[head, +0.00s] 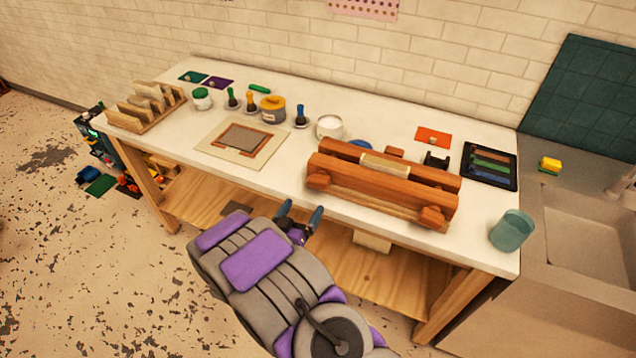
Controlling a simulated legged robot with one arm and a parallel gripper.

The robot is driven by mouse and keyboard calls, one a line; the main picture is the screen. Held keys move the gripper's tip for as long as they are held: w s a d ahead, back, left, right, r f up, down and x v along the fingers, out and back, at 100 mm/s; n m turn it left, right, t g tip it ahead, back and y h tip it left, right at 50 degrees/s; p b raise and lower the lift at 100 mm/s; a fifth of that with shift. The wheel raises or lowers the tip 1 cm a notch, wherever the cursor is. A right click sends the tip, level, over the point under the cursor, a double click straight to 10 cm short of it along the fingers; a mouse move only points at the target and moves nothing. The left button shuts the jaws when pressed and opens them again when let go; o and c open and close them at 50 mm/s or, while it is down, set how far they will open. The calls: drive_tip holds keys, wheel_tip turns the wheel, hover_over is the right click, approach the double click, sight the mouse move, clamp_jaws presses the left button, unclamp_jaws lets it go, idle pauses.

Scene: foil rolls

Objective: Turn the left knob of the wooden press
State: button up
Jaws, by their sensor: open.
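The wooden press (375,194) lies on the white table, right of its middle, with two long reddish-brown beams. Its left knob (318,181) is a small wooden piece at the left end of the front beam. The right knob (432,216) is at the other end. My gripper (300,214) is open and empty. It appears in front of the table's front edge, below and left of the left knob, apart from the press. My arm comes up from the bottom of the picture.
The white table (230,85) also bears a wooden rack (146,107), a framed panel (270,138), several jars and stamps, and a white pot (329,127). A teal cup (511,230) stands at the right corner. A sink (590,235) is at the right. The tabletop left of the press is partly clear.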

sight(316, 186)
drive_tip(key=b+x, duration=0.1)
drive_tip(key=x, duration=1.1)
drive_tip(key=shift+a+f+b, duration=0.1)
drive_tip(key=shift+b, duration=0.2)
drive_tip(key=c, duration=1)
drive_tip(key=shift+o, duration=0.2)
drive_tip(key=shift+m+b, duration=0.4)
drive_tip(key=shift+m, duration=1.6)
drive_tip(key=o, duration=1)
drive_tip(key=shift+a, duration=0.1)
drive_tip(key=shift+c, duration=0.2)
drive_tip(key=shift+s, duration=0.1)
drive_tip(key=p+v, duration=0.2)
drive_tip(key=v, duration=1.5)
